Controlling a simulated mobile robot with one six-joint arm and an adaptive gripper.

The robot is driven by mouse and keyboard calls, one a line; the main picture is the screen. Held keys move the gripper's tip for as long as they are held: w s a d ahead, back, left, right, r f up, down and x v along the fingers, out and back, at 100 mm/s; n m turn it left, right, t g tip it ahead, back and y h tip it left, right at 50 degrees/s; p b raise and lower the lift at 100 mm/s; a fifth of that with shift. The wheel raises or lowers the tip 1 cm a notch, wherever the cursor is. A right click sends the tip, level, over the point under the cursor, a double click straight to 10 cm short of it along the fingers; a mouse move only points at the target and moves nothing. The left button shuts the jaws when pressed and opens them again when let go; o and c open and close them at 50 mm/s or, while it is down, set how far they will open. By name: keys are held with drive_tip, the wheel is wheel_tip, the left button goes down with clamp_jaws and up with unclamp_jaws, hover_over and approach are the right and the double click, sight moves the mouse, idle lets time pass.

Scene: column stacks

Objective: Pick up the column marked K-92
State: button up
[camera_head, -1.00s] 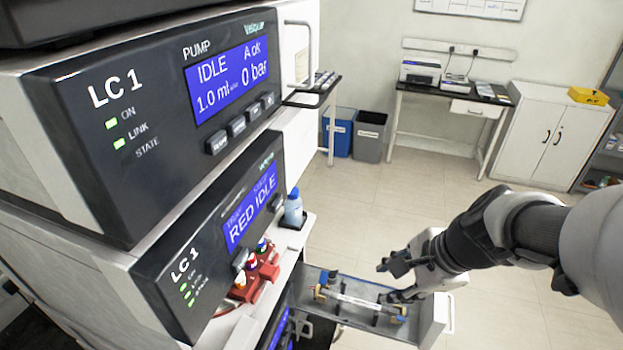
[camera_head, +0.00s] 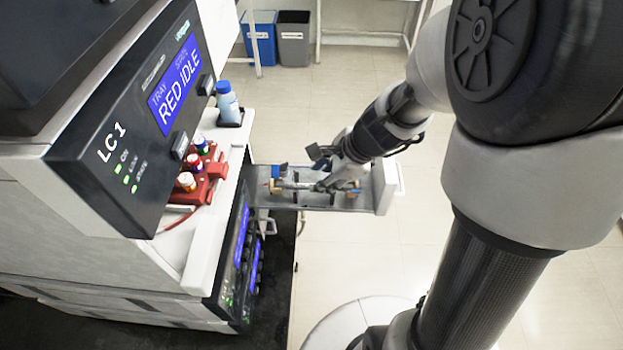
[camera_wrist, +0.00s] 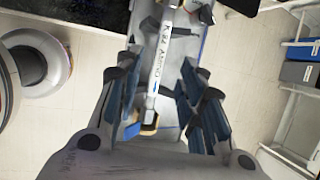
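A slim pale column (camera_head: 292,185) with blue and tan end fittings lies in the grey pulled-out tray (camera_head: 383,190) beside the LC stack. In the wrist view the column (camera_wrist: 160,50) runs between my fingers. Its label starts with K and seems to end in "Amino"; the digits are too blurred to read surely. My gripper (camera_wrist: 161,75) is open, with a finger on each side of the column and visible gaps. In the head view my gripper (camera_head: 322,168) is over the tray and hides part of the column.
The LC 1 stack (camera_head: 110,155) stands close on the left. A blue-capped bottle (camera_head: 228,103) and a red rack with coloured vials (camera_head: 205,172) stand on its ledge above the tray. Blue (camera_head: 259,38) and grey (camera_head: 292,40) bins stand behind. The floor on the right is clear.

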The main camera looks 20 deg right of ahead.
drive_tip(key=b+x, duration=0.2)
drive_tip(key=x, duration=0.2)
drive_tip(key=shift+f, duration=0.25)
drive_tip(key=shift+w+a+f+b, duration=0.2)
drive_tip(key=shift+f+b, duration=0.1)
drive_tip(key=shift+r, duration=0.1)
drive_tip(key=shift+c, duration=0.2)
clamp_jaws()
